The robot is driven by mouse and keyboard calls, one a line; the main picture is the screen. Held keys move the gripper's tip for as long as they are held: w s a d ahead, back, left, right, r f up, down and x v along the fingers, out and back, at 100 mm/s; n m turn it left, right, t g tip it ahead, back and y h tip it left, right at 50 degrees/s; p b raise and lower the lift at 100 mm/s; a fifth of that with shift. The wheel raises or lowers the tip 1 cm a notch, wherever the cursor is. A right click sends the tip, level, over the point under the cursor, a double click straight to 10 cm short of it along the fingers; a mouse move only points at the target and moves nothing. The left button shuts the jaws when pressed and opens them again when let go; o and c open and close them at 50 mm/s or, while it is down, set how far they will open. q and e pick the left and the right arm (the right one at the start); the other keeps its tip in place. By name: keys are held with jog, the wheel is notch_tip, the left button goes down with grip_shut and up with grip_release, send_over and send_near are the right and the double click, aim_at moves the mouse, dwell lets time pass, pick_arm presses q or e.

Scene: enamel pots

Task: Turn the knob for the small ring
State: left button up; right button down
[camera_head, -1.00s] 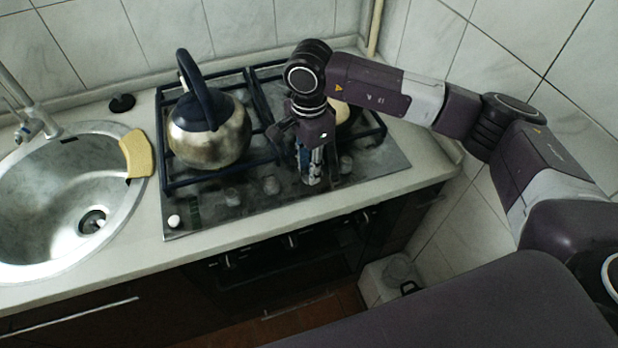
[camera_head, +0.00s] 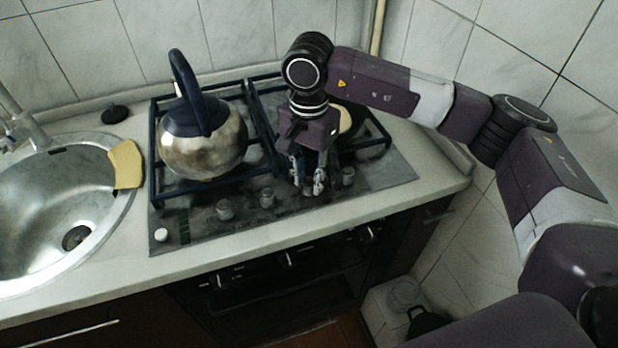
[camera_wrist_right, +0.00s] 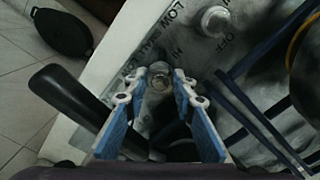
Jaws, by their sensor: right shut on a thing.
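The stove's control knobs stand in a row along the front of the hob (camera_head: 200,232). Which burner is the small ring cannot be told. My left gripper is out of view.
A steel kettle (camera_head: 203,150) with a dark handle stands on the left grate, left of my gripper. A pan (camera_head: 345,122) sits behind my right wrist. Two more knobs (camera_head: 225,209) lie to the left. The sink (camera_head: 60,200) and a yellow sponge (camera_head: 126,164) are far left.

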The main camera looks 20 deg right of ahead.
jog(key=shift+w+r, duration=0.1)
jog(key=c, duration=1.6)
grip_release()
